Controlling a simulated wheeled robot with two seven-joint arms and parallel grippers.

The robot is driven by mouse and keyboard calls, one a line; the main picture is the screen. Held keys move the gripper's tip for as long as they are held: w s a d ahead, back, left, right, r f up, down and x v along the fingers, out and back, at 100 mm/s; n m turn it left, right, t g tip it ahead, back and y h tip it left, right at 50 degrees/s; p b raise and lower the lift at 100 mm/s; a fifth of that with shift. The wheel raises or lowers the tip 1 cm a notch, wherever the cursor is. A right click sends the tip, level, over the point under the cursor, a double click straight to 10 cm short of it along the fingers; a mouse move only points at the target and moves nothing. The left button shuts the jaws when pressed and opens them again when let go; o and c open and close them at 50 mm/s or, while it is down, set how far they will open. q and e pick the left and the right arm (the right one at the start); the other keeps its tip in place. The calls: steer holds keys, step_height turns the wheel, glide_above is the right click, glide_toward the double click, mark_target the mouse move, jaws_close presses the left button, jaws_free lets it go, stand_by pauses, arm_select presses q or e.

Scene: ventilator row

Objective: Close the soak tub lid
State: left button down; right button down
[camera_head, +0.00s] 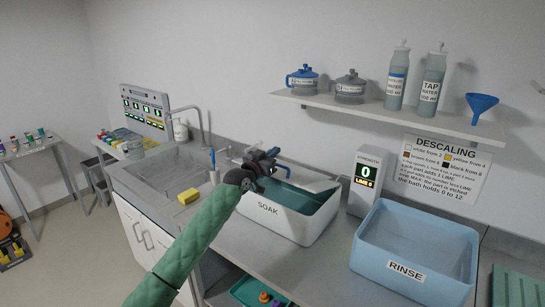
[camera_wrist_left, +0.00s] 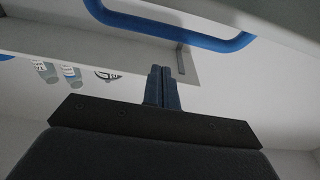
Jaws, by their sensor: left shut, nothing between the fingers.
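The white soak tub (camera_head: 270,225), labelled SOAK, stands on the counter with greenish liquid showing inside. Its pale lid (camera_head: 307,180) is raised and tilted at the back of the tub, partly hidden by my left gripper. My left gripper (camera_head: 272,155) is over the back left of the tub, shut and empty. In the left wrist view its closed fingers (camera_wrist_left: 162,88) point toward a blue handle (camera_wrist_left: 175,38) on a pale panel at the top of the picture, with no clear grip on it. Whether they touch cannot be told. My right gripper is in neither view.
A blue rinse tub (camera_head: 400,285) stands at the right, and a strength display (camera_head: 365,180) stands between the tubs. A shelf (camera_head: 380,112) with jugs and bottles hangs above. A yellow sponge (camera_head: 188,197) lies by the sink (camera_head: 160,170).

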arm_select(q)
steer(key=shift+s+f, duration=0.1)
steer(key=shift+f, duration=0.2)
steer(key=shift+a+f+p, duration=0.15)
steer(key=shift+f+p, duration=0.2)
steer(key=shift+s+f, duration=0.15)
steer(key=shift+f, duration=0.5)
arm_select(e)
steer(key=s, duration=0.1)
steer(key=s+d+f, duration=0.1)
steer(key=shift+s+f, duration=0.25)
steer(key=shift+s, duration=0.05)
arm_select(q)
steer(key=shift+f, duration=0.15)
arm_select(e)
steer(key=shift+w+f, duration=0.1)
